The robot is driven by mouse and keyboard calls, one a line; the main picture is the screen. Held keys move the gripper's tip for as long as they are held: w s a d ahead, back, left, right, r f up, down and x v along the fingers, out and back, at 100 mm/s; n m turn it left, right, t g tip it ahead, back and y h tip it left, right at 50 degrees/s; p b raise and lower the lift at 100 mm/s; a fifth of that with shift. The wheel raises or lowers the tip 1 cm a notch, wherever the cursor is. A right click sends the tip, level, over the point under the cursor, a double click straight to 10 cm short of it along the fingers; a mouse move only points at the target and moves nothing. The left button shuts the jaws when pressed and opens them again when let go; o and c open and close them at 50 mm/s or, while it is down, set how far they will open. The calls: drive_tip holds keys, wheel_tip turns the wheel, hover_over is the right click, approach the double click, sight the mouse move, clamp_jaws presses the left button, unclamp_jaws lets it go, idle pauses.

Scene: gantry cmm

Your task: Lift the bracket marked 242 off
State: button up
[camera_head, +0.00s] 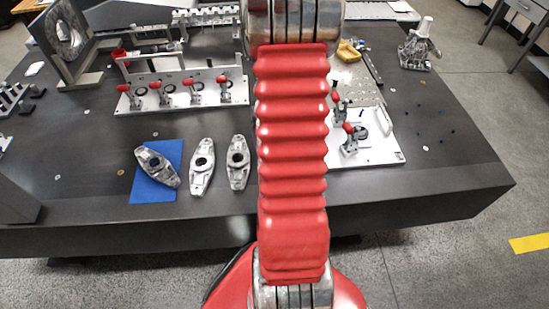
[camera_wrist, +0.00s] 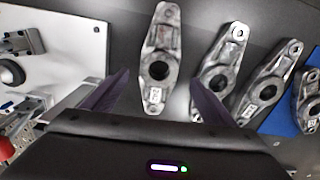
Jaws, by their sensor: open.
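Several silver metal brackets with a round centre hole lie on the dark table. In the wrist view one bracket (camera_wrist: 162,40) shows between my fingers, with a small pale label at its lower end. A second bracket (camera_wrist: 230,50) and a third bracket (camera_wrist: 271,78) lie to its right, and another sits at the right edge. The labels are too small to read, so I cannot tell which is 242. My gripper (camera_wrist: 160,77) is open, with dark fingers either side of the first bracket; contact is not visible. In the head view my arm hides the gripper.
A blue cloth (camera_head: 143,192) lies under the leftmost bracket (camera_head: 156,166) in the head view. A white fixture with red-handled clamps (camera_head: 180,100) stands behind the brackets. A white plate with clamps (camera_head: 372,153) lies to the right. The right part of the table is mostly clear.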

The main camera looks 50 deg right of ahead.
drive_tip(key=shift+f, duration=0.7)
drive_tip(key=shift+w+d+f, duration=0.1)
drive_tip(key=shift+f, duration=2.55)
drive_tip(key=c, duration=1.6)
